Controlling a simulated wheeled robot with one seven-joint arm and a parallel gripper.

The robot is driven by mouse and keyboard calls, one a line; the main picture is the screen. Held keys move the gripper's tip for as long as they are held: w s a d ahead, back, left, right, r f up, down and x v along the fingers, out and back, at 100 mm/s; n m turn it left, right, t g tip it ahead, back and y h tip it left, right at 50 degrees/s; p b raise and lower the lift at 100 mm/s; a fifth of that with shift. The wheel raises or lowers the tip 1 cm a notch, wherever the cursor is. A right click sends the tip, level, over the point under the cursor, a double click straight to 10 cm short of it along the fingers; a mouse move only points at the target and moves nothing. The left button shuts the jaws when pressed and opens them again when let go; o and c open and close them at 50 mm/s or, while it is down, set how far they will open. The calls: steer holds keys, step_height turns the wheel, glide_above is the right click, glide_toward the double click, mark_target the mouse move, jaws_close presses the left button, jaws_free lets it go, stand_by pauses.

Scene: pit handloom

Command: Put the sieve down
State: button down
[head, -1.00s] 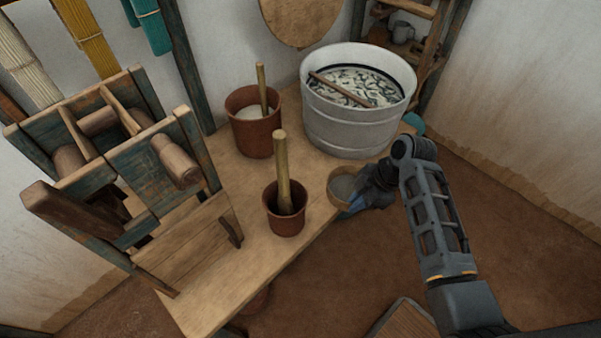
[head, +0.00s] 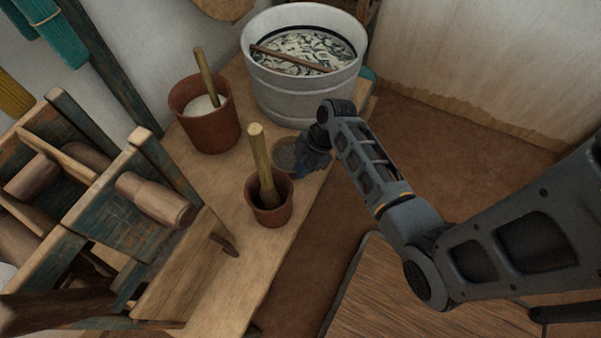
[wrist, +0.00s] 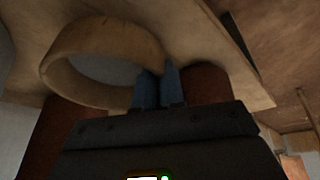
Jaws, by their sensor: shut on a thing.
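The sieve (head: 285,156), a round ring of light wood with a grey mesh, is over the bench (head: 192,262) between the small brown pot and the big metal tub. My gripper (head: 308,160) is shut on the right side of its rim. In the wrist view the blue fingers (wrist: 157,88) pinch the wooden rim of the sieve (wrist: 92,92). I cannot tell whether the sieve touches the bench top. Part of its rim is hidden behind the fingers.
The small brown pot (head: 270,214) with a wooden pestle is close in front of the sieve. A larger brown pot (head: 209,133) with a stick stands to the left, and the metal tub (head: 302,98) behind. A wooden frame (head: 140,172) fills the left.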

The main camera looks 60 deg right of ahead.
steer(key=shift+f, duration=1.6)
steer(key=shift+f, duration=0.1)
steer(key=c, duration=1.2)
jaws_free()
steer(key=shift+c, duration=0.2)
